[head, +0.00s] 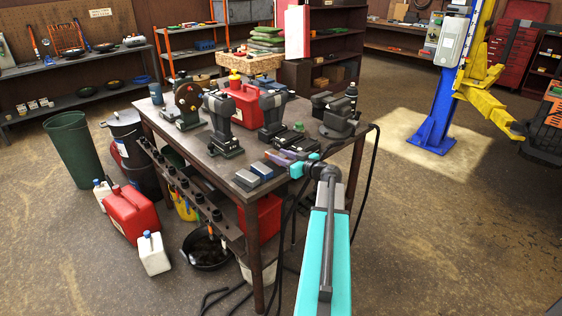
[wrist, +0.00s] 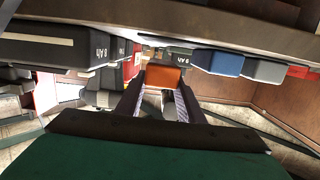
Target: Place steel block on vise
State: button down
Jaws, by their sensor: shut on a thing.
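My gripper (head: 284,158) is at the right front of the workbench, low over its top. In the wrist view, its two fingers (wrist: 160,98) are shut on a small block with an orange-brown face (wrist: 164,76). I cannot tell from its colour whether this is the steel block. A blue-topped block (head: 262,170) and a grey block (head: 246,180) lie side by side at the bench's front corner, left of my gripper. The dark vise (head: 340,117) stands on the right part of the bench, behind my gripper.
The workbench (head: 217,165) also carries cordless tools, a grinder and a red can (head: 242,104). A dark battery-like item (head: 287,138) lies just behind my gripper. Black cables hang at the bench's right edge. A blue and yellow lift post (head: 440,100) stands at the right.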

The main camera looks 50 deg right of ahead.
jog(key=shift+s+f+p, duration=0.1)
jog(key=shift+f+p, duration=0.9)
jog(key=shift+f, duration=0.15)
jog(key=shift+f, duration=0.2)
jog(key=c, duration=1.2)
grip_release()
jog(key=shift+f+b, duration=0.2)
jog(key=shift+b, duration=0.85)
jog(key=s+a+r+b, duration=0.1)
jog(key=s+r+b, duration=0.1)
jog(key=s, duration=1.1)
jog(key=shift+s+b, duration=0.3)
jog(key=shift+s, duration=0.05)
jog(key=shift+a, duration=0.1)
